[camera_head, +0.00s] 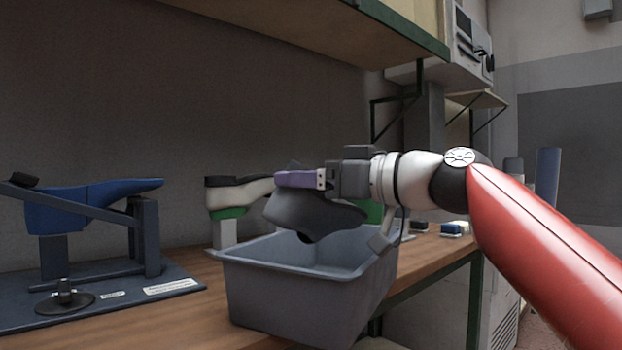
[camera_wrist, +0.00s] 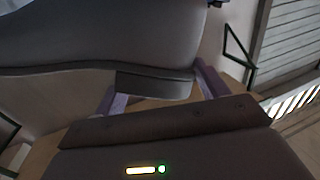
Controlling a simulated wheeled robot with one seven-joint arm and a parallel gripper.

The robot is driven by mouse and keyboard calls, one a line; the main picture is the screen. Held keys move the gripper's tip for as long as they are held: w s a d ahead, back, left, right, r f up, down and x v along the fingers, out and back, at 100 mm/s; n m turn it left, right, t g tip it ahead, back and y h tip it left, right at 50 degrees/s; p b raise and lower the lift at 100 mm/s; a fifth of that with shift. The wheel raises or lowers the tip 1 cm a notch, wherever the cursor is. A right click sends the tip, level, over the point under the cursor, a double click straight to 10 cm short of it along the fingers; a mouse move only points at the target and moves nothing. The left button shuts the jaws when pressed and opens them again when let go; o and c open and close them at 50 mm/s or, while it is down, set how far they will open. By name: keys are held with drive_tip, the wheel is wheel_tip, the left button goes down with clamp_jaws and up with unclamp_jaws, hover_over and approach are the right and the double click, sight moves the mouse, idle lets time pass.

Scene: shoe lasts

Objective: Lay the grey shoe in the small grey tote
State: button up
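The grey shoe (camera_head: 312,213) hangs in the air over the small grey tote (camera_head: 285,300), its lower edge near the height of the tote's rim. My gripper (camera_head: 292,179), with purple fingers, is shut on the shoe from above. In the wrist view the shoe (camera_wrist: 110,40) fills the upper part, and its heel end sits between the two fingers of my gripper (camera_wrist: 160,88). The tote stands upright on the bench near its front edge. The inside that shows looks empty; its floor is mostly hidden.
A blue shoe last (camera_head: 90,203) sits on a dark stand with a base plate at the left. Behind the tote is a white, black and green shoe form (camera_head: 235,195). Small blue-and-white blocks (camera_head: 452,229) lie at the right. A shelf (camera_head: 330,35) hangs above.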

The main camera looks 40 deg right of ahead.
drive_tip(key=o, duration=0.5)
drive_tip(key=shift+o, duration=0.2)
drive_tip(key=v, duration=0.7)
drive_tip(key=shift+s, duration=0.4)
drive_tip(key=shift+d, duration=0.15)
